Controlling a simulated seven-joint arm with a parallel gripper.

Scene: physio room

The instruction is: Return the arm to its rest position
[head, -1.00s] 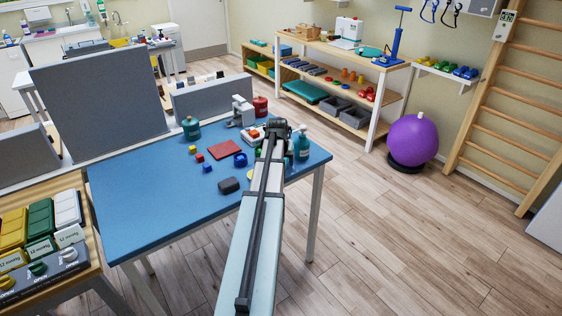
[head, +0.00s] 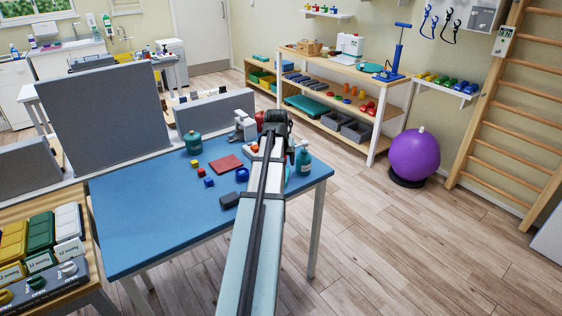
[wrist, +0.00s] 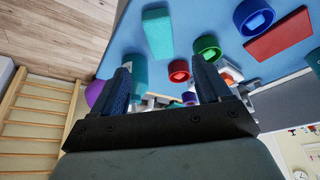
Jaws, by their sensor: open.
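My arm reaches out over the blue table (head: 140,225) in the head view. My gripper (head: 274,120) is at its far end, in front of the back edge of the table, and its fingers are hard to make out there. In the wrist view my gripper (wrist: 163,78) shows two dark fingers spread wide apart, with nothing held between them. Table items show beyond the fingers, apart from them.
On the table are a teal jar (head: 193,143), a red flat square (head: 226,163), a blue ring (head: 242,174), a dark block (head: 230,200) and a pump bottle (head: 303,160) beside my arm. Grey panels (head: 105,113) stand behind. A purple ball (head: 414,153) sits right, beyond open floor.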

